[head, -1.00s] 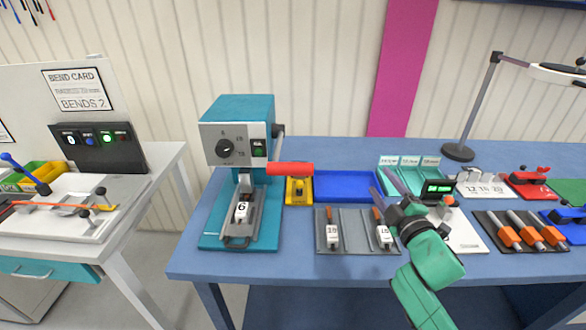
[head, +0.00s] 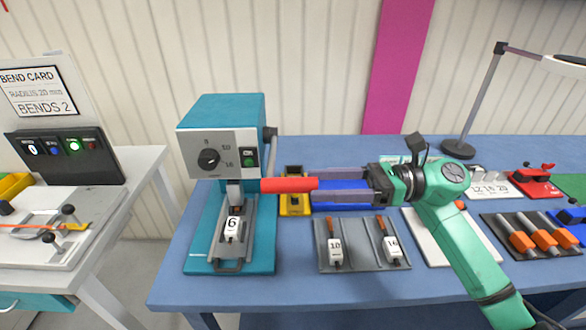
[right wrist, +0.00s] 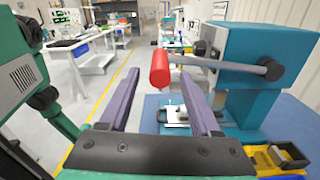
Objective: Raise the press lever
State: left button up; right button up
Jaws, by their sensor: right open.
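The teal press (head: 222,135) stands on the left part of the blue table. Its lever has a red grip (head: 289,185) that points right, low and about level, in front of the press. In the right wrist view the red grip (right wrist: 160,68) shows ahead, between the fingers. My right gripper (head: 313,185) is open, with its two grey fingers reaching left on either side of the grip's end. I cannot tell whether a finger touches it. The die marked 6 (head: 232,229) sits in the press under the ram. My left gripper is not in view.
A grey tray (head: 362,262) with dies marked 10 and 16 lies in front of the gripper. A yellow block (head: 295,207) and a blue bin (head: 345,208) sit right beside the press. A lamp (head: 470,110) stands at the back right.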

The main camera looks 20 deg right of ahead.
aim_at(274, 185)
jog(key=p+x, duration=0.1)
jog(key=x, duration=0.1)
jog(key=p+x, duration=0.1)
jog(key=x, duration=0.2)
jog(key=shift+a+r, duration=0.15)
jog(key=shift+r, duration=0.05)
jog(key=shift+a+f, duration=0.15)
jog(key=shift+a, duration=0.1)
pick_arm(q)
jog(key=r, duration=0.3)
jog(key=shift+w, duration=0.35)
pick_arm(e)
jog(key=shift+w+d, duration=0.1)
grip_shut()
